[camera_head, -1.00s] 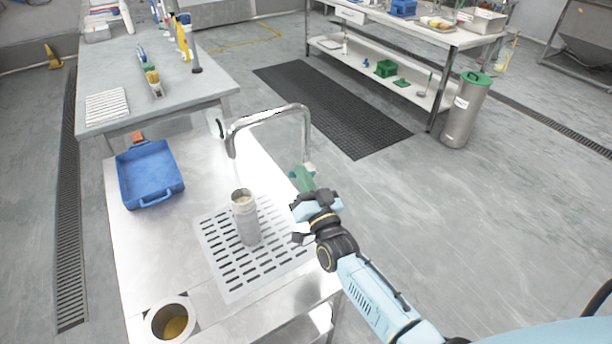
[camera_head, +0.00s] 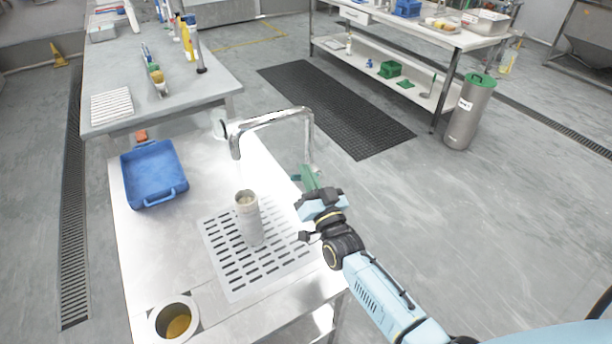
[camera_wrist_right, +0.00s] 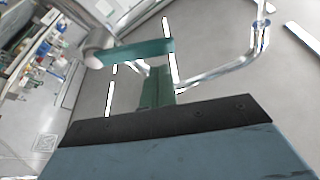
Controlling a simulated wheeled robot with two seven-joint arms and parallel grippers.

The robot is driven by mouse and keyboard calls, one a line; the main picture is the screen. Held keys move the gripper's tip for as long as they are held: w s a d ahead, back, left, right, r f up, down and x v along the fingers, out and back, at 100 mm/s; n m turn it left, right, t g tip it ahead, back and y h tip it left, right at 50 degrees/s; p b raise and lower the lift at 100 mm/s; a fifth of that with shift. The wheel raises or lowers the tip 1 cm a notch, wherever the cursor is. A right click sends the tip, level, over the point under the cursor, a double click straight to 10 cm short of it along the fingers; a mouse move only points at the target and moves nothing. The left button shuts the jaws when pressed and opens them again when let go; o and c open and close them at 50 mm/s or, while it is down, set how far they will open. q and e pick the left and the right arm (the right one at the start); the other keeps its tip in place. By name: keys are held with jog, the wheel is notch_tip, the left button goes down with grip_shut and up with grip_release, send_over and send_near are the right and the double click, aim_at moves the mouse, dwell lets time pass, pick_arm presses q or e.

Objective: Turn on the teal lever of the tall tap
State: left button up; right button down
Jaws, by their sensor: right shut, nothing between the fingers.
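The tall chrome tap (camera_head: 275,117) arches over the steel counter, its spout pointing down at the left. Its teal lever (camera_head: 309,177) is at the base of the arch's right leg, directly beyond my right gripper. In the right wrist view the lever (camera_wrist_right: 140,51) is a flat bar across a teal upright, just past my gripper's dark edge. My right gripper (camera_head: 308,204) is shut and empty, close to the lever. I cannot tell whether they touch; the fingertips are hard to make out. My left gripper is not in view.
A grey metal canister (camera_head: 249,220) stands upright on the slotted drain plate (camera_head: 232,278), left of my gripper. A blue tray (camera_head: 154,174) lies farther left. A round opening (camera_head: 176,321) with brownish contents is at the front. Open floor lies right of the counter.

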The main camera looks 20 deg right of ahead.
jog(key=s+a+f+n+g+y, duration=0.1)
jog(key=s+f+n+g, duration=0.15)
jog(key=s+g, duration=0.45)
jog(key=s+a+f+n+g, duration=0.1)
jog(key=s+f+n+g, duration=0.2)
jog(key=s, duration=0.7)
jog(key=s+d+g+h, duration=0.25)
jog(key=s+g, duration=0.55)
jog(key=s, duration=0.8)
notch_tip(320, 180, down, 26)
jog(key=s+f+g, duration=0.1)
jog(key=s, duration=0.1)
pick_arm(q)
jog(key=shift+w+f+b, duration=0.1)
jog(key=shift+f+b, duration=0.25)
jog(key=shift+b, duration=0.4)
pick_arm(e)
jog(key=s+d+f+g, duration=0.1)
jog(key=s+d+f, duration=0.2)
jog(key=s+f, duration=1.2)
jog(key=shift+s+n+g+y, duration=0.35)
jog(key=shift+s+n, duration=0.1)
jog(key=shift+s, duration=0.3)
